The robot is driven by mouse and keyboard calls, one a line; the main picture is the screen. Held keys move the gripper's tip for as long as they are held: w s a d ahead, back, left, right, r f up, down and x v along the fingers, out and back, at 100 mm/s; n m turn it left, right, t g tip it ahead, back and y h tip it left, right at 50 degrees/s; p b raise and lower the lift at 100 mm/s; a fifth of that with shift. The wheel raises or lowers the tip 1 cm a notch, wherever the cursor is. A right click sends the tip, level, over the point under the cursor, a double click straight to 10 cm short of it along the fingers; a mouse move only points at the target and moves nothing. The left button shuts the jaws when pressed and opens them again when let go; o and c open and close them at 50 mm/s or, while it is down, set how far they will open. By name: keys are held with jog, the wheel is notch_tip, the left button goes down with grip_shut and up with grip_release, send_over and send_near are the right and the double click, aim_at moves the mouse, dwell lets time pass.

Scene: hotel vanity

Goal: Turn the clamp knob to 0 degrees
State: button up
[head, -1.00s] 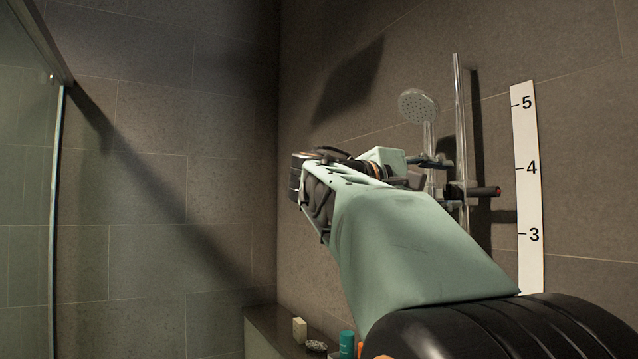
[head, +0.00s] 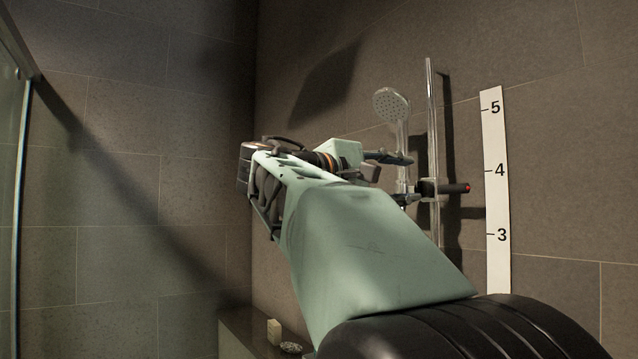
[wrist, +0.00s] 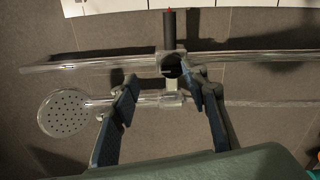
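The clamp knob (head: 455,188) is a dark cylinder with a red mark at its tip, sticking out to the right from the clamp on a vertical shower rail (head: 432,120). In the wrist view the knob (wrist: 168,32) points to the top edge, beyond the rail (wrist: 100,62), which lies across the picture. My gripper (head: 394,178) is left of the rail. In the wrist view my gripper (wrist: 163,82) is open, with a finger on each side of the clamp's near part. Nothing is clearly held; contact with the clamp cannot be told.
A hand shower (head: 391,104) hangs by the rail, and its round head (wrist: 64,113) is beside the left finger. A white numbered strip (head: 497,200) is on the wall to the right. Soap (head: 274,332) stands on a ledge below. A glass panel (head: 12,180) is at far left.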

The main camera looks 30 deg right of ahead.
jog(key=a, duration=0.9)
jog(key=shift+s+f+p, duration=0.15)
jog(key=shift+s+p, duration=0.25)
dwell(0.4)
dwell(0.5)
